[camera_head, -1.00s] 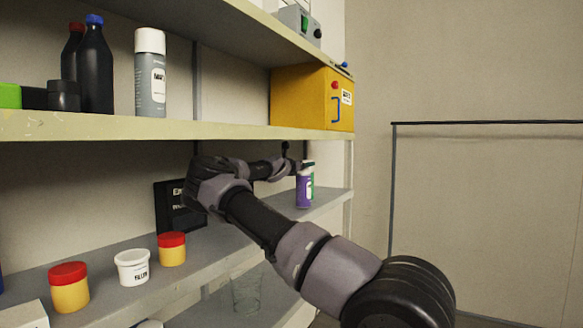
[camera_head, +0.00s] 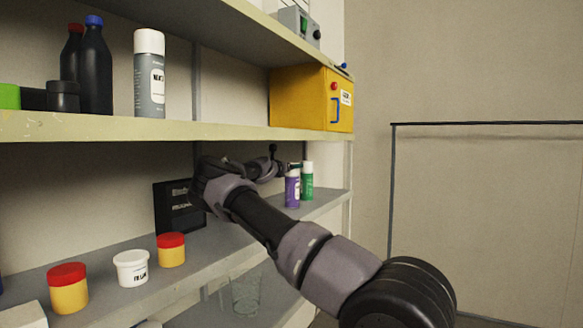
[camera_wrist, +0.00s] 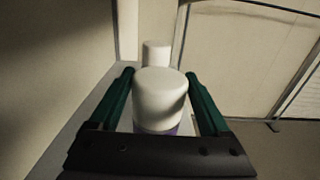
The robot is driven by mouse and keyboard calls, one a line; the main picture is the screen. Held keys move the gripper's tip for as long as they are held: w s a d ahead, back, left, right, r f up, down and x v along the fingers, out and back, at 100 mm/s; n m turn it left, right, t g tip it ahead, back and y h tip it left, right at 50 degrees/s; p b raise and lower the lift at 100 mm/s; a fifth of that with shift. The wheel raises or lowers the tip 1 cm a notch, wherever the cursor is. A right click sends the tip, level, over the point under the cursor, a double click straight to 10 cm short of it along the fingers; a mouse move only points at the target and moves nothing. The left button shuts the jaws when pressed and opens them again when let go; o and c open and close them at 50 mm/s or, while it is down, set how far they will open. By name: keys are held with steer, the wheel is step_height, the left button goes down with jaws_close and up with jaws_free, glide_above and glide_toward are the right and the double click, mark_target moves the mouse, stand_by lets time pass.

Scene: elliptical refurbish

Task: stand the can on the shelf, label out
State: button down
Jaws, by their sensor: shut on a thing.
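The purple can (camera_head: 292,190) with a white cap is upright at the right end of the middle shelf (camera_head: 225,240). A pale label patch shows on its side facing the head camera. My gripper (camera_wrist: 160,80) is shut on this can near its top. In the wrist view, the white cap (camera_wrist: 160,98) sits between the two green fingers, with a little purple below it. I cannot tell whether the can's base touches the shelf. The label side is hidden in the wrist view.
A green can (camera_head: 307,181) with a white cap stands just right of the purple can; its cap (camera_wrist: 155,53) shows beyond it in the wrist view. A black box (camera_head: 178,207) and several tubs stand further left. The upper shelf (camera_head: 230,131) runs above my gripper.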

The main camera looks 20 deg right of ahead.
steer(key=shift+f, duration=0.1)
jaws_free()
steer(key=v, duration=1.2)
steer(key=shift+s, duration=0.1)
